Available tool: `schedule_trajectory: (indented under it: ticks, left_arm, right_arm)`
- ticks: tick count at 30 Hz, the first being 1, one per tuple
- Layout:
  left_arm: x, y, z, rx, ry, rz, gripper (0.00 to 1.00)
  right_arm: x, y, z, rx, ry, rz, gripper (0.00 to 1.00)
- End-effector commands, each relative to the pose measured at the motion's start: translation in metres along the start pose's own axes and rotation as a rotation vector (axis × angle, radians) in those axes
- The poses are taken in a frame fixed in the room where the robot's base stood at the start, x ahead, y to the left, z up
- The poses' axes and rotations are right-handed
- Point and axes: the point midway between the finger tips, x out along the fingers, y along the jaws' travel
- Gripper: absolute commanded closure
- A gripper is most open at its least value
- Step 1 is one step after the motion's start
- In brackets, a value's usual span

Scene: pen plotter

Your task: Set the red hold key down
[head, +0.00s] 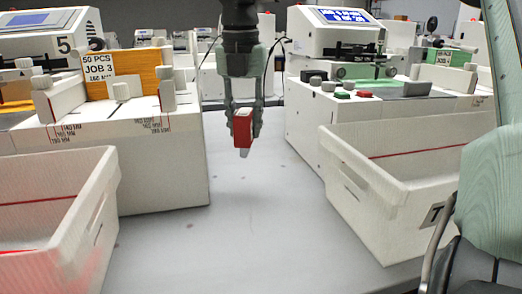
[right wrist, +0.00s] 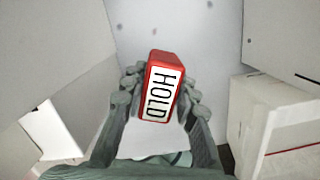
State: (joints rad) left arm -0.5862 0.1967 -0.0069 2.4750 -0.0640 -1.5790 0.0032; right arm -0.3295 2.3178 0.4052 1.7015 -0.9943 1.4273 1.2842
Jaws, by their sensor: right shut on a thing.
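The red hold key (head: 243,131) hangs between the fingertips of my right gripper (head: 243,118), above the grey table between the two machines. Its narrow pale tip points down, and a gap to the table seems to show below it. In the right wrist view the key (right wrist: 161,88) shows a white label reading HOLD, slightly tilted, with a gripper finger on each side. My right gripper is shut on it. My left gripper is not in view.
The grey table (head: 245,225) is clear below the key. A white plotter with an orange JOB 3 stack (head: 143,72) stands left; another with coloured buttons (head: 364,94) stands right. White bins stand at front left (head: 75,210) and front right (head: 390,205).

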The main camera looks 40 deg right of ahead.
Motion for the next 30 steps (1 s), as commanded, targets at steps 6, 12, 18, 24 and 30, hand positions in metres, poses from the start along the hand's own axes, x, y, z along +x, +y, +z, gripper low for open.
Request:
schedule_trajectory:
  ticks: [6, 12, 18, 24, 30]
  left_arm:
    - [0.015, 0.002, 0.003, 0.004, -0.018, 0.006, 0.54]
    - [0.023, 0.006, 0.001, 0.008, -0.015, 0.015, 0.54]
    - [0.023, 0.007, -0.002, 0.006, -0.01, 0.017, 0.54]
    - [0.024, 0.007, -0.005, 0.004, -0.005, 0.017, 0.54]
    - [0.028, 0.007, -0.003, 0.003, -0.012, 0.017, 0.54]
  right_arm:
    - [0.035, -0.019, 0.042, 0.002, 0.004, 0.001, 0.98]
    - [0.051, -0.027, 0.062, 0.0, 0.0, 0.0, 0.98]
    - [0.067, -0.028, 0.062, -0.002, 0.002, -0.001, 0.98]
    - [0.092, -0.028, 0.059, -0.001, 0.001, 0.0, 0.98]
    - [0.092, -0.028, 0.059, 0.0, -0.002, 0.001, 0.98]
